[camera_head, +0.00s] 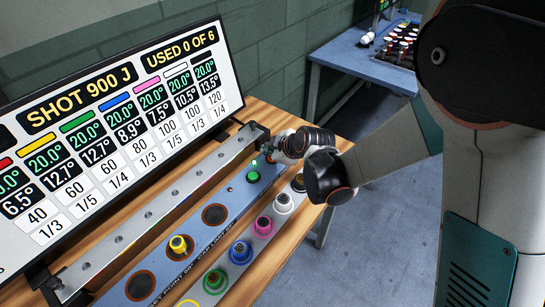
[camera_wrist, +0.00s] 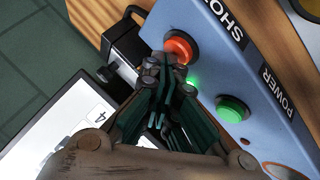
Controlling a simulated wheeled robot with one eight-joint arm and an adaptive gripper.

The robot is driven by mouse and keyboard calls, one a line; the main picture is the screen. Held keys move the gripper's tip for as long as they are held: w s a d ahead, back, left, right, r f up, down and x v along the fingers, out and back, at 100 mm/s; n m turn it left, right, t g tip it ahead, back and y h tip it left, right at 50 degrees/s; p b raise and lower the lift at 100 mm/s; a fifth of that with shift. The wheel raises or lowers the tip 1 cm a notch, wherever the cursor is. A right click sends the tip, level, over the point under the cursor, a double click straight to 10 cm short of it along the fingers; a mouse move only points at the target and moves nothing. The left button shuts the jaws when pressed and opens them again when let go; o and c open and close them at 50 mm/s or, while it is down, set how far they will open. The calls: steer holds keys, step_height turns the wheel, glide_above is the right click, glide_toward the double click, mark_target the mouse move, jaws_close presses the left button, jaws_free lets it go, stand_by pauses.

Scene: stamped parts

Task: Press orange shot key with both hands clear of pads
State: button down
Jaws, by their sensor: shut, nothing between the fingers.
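The orange shot key (camera_wrist: 180,46) is a round orange-red button in a dark ring on the blue panel (camera_wrist: 212,60), beside the printed word "SHO…", in the wrist view. My gripper (camera_wrist: 170,68) is shut and empty, its fingertips right by the near edge of the key; I cannot tell whether they touch it. In the head view my gripper (camera_head: 269,151) is at the panel's far end and mostly hides the key. Dark round pads (camera_head: 215,214) lie on the blue panel, away from my gripper.
A green POWER button (camera_wrist: 232,110) and a lit green lamp (camera_wrist: 192,82) are close to my gripper. Coloured cylinders (camera_head: 241,251) line the front strip. A metal rail (camera_head: 160,213) and a screen (camera_head: 120,125) reading "SHOT 900 J, USED 0 OF 6" stand behind.

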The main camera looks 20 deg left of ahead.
steer(key=shift+f, duration=0.15)
stand_by(0.5)
steer(key=shift+r+p, duration=0.4)
steer(key=shift+r, duration=0.45)
steer(key=shift+r+p, duration=1.6)
steer(key=shift+r, duration=0.9)
